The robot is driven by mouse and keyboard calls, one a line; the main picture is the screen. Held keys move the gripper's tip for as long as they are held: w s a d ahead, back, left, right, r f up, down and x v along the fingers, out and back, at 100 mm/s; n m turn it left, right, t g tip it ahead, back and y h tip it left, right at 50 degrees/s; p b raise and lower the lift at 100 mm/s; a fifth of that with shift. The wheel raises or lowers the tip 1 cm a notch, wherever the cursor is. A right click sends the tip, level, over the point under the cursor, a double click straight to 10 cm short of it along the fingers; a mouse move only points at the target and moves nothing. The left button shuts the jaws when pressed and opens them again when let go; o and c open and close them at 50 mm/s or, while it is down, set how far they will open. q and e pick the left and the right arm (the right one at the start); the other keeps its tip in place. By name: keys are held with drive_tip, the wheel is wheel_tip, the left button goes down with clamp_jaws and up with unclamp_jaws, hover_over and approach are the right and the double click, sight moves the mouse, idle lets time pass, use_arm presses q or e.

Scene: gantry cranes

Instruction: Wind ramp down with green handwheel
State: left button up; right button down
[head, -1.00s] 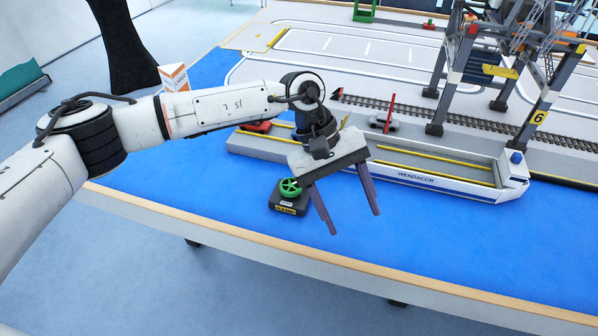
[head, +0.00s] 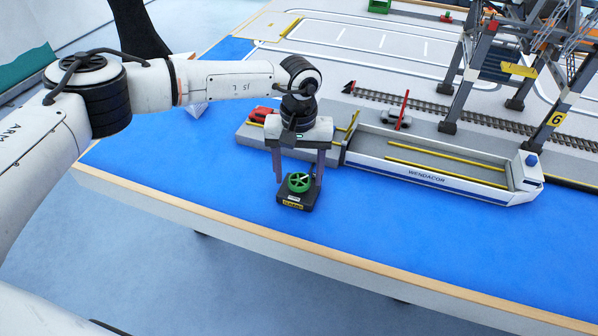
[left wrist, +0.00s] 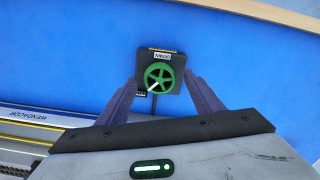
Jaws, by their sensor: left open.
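The green handwheel (head: 299,182) sits on a small dark box (head: 296,198) with a yellow label, on the blue table surface. My left gripper (head: 298,183) points down over it, its two fingers apart on either side of the wheel. In the left wrist view the green handwheel (left wrist: 159,77) shows between and just beyond the fingertips (left wrist: 160,84); I cannot tell whether they touch it. A ramp (head: 349,130) with yellow edges appears at the near end of the ship, partly hidden by my gripper. My right gripper is not in view.
The white ship model (head: 430,178) lies right of the box. A red car (head: 262,114) stands on the grey quay behind my gripper. A crane (head: 470,80) and rails (head: 440,112) stand behind the ship. Blue table in front is clear.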

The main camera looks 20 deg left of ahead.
use_arm(q)
drive_tip(key=shift+f, duration=0.35)
drive_tip(key=c, duration=1.1)
drive_tip(key=shift+o, duration=0.2)
drive_tip(key=shift+n, duration=0.3)
